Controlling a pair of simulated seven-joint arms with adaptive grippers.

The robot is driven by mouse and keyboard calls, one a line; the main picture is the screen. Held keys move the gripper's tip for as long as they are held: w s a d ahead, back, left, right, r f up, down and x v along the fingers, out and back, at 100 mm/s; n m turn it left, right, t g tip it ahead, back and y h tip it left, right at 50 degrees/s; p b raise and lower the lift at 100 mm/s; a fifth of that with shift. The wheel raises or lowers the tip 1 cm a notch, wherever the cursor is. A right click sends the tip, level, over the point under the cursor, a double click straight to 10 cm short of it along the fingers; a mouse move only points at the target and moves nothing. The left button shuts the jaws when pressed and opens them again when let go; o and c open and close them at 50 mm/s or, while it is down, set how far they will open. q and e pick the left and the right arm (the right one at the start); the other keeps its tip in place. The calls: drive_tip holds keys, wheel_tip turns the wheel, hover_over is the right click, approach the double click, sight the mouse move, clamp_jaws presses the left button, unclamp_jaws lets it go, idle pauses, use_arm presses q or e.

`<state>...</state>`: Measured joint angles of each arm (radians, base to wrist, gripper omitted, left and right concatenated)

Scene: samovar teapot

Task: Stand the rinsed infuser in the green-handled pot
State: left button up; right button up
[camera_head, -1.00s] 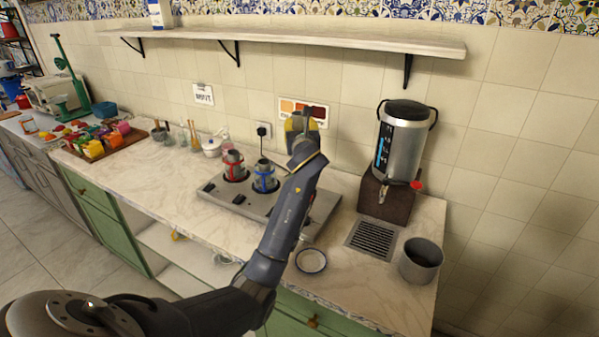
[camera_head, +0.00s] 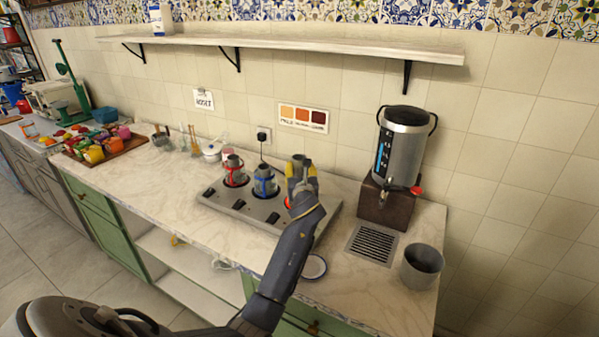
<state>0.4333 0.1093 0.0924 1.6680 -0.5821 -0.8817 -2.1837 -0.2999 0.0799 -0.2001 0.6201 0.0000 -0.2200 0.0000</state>
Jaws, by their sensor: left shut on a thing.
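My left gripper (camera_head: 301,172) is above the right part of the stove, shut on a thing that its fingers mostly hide. I take it to be the infuser, but its shape is not clear. A red-marked pot (camera_head: 233,172) and a blue-marked pot (camera_head: 265,181) stand on the stove, left of the gripper. I cannot make out a green-handled pot; my left gripper and forearm cover the right part of the stove. My right gripper is out of view.
The grey stove (camera_head: 240,205) sits on the marble counter (camera_head: 160,195). To the right are a steel samovar (camera_head: 404,145) on a brown block, a drain grille (camera_head: 372,244) and a grey cup (camera_head: 421,265). A shelf (camera_head: 300,45) runs above. A small round dish (camera_head: 314,267) lies near the front edge.

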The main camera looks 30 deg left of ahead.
use_arm(q)
drive_tip(key=shift+f, duration=0.55)
drive_tip(key=shift+f, duration=0.6)
drive_tip(key=o, duration=1.2)
drive_tip(key=shift+r, duration=0.65)
drive_tip(key=v, duration=1.2)
